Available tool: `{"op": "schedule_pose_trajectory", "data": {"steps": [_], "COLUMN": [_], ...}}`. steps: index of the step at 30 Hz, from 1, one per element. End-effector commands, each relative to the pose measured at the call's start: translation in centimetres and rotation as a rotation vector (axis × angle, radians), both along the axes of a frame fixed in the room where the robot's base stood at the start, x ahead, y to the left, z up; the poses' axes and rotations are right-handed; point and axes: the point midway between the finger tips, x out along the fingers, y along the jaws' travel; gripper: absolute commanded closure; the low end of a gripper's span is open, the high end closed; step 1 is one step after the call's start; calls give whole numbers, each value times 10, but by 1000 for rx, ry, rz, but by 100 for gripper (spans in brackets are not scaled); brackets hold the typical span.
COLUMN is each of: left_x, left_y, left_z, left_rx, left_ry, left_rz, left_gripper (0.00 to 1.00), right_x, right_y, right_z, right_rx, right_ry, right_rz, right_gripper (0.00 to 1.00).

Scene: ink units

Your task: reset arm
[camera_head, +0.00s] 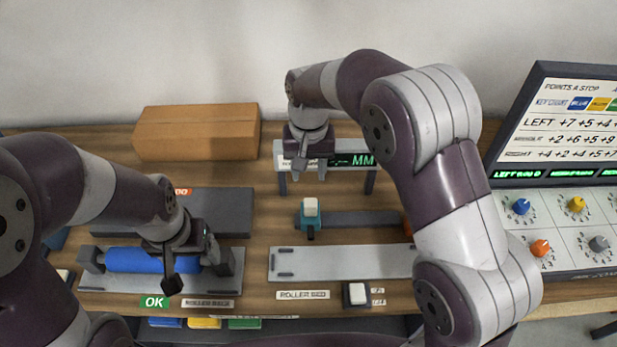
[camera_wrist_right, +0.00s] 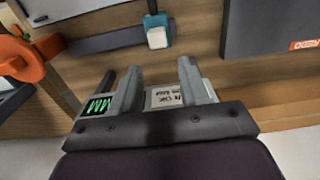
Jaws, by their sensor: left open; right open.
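My left gripper (camera_head: 187,262) is over the left roller bed, low beside a blue roller (camera_head: 135,259) that lies in the bed's holders. It is open, and its fingers partly hide the roller's right part. My right gripper (camera_head: 309,172) is raised in front of the grey gauge stand with a green "MM" display (camera_head: 355,160). In the right wrist view its two fingers (camera_wrist_right: 157,88) stand apart with nothing between them, and the display (camera_wrist_right: 97,106) shows beside the left finger.
A teal slider with a white top (camera_head: 310,208) sits on a dark rail (camera_head: 362,219). The right roller bed (camera_head: 345,264) is empty. A white button (camera_head: 357,294) stands at the front. A cardboard box (camera_head: 197,132) is at the back left, a control panel (camera_head: 560,245) with knobs at the right.

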Motion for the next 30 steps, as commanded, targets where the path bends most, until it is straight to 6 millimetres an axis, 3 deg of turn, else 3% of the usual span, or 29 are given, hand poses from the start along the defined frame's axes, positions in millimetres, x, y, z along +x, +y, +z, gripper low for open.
{"op": "schedule_pose_trajectory", "data": {"steps": [16,19,21,27,30], "left_x": [0,0,0,0,0], "left_y": [0,0,0,0,0], "left_z": [-1,0,0,0,0], "left_rx": [0,0,0,0,0], "left_ry": [1,1,1,1,1], "left_rz": [0,0,0,0,0], "left_gripper": [23,23,23,23,23], "right_x": [5,-20,-45,-133,-168], "right_y": [2,-10,-33,-105,-128], "right_z": [-4,-24,-28,-26,-23], "right_rx": [10,9,10,6,3], "right_ry": [-32,-33,-46,-86,-90], "right_rz": [60,157,201,202,143], "right_gripper": [55,55,55,55,55]}}
